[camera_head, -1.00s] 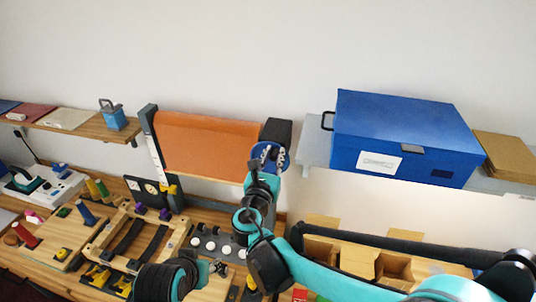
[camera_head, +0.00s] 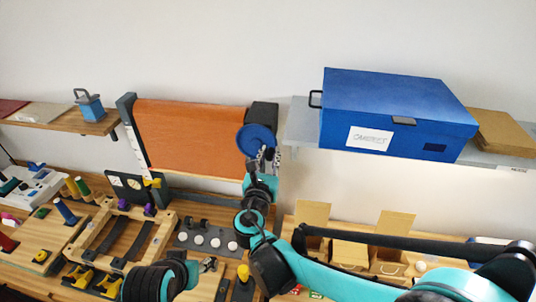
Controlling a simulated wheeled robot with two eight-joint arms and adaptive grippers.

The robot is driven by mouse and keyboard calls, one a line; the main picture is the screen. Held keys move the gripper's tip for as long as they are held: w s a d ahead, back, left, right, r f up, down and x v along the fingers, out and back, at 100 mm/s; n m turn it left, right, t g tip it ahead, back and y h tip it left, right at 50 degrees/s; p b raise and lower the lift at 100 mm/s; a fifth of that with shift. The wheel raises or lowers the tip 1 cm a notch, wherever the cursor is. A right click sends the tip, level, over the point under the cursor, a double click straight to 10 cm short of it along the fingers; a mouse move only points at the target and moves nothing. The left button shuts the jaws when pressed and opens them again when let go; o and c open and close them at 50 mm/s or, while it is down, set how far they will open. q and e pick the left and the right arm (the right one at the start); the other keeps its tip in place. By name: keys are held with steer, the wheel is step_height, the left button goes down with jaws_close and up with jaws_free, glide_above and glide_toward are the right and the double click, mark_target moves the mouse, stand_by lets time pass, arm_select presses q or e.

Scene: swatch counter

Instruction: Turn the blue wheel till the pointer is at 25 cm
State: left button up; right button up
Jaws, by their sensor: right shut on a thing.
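The blue wheel (camera_head: 254,139) sits at the right end of a roller with an orange-brown cloth (camera_head: 190,137), in front of a dark block. My right gripper (camera_head: 264,160) is at the wheel's lower right edge, shut on a part of the wheel; the exact grip is small and partly hidden. A white scale strip (camera_head: 132,140) runs down the post at the cloth's left side. The yellow pointer (camera_head: 153,182) is near the strip's lower end, by the cloth's lower left corner. The scale's numbers are too small to read. My left gripper is not visible.
A blue box (camera_head: 395,110) stands on the right wall shelf. A blue padlock-shaped block (camera_head: 90,105) is on the left shelf. Cardboard boxes (camera_head: 350,255) lie behind my right arm.

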steer(key=shift+a+f+b, duration=0.15)
steer(key=shift+f+b, duration=0.4)
steer(key=shift+f, duration=0.2)
steer(key=shift+a+f+b, duration=0.1)
steer(key=shift+f+b, duration=0.45)
steer(key=shift+f, duration=0.15)
steer(key=a+b, duration=0.1)
steer(key=a+f, duration=0.1)
steer(key=a, duration=0.1)
steer(key=w+a+f+b, duration=0.1)
steer(key=a, duration=0.1)
steer(key=shift+b, duration=0.3)
steer(key=shift+w+a+r, duration=0.1)
steer(key=shift+a+r, duration=0.1)
steer(key=shift+a, duration=0.45)
steer(key=shift+w+a+r, duration=0.1)
steer(key=shift+a+r, duration=0.05)
steer(key=shift+a, duration=0.45)
steer(key=shift+a+r, duration=0.15)
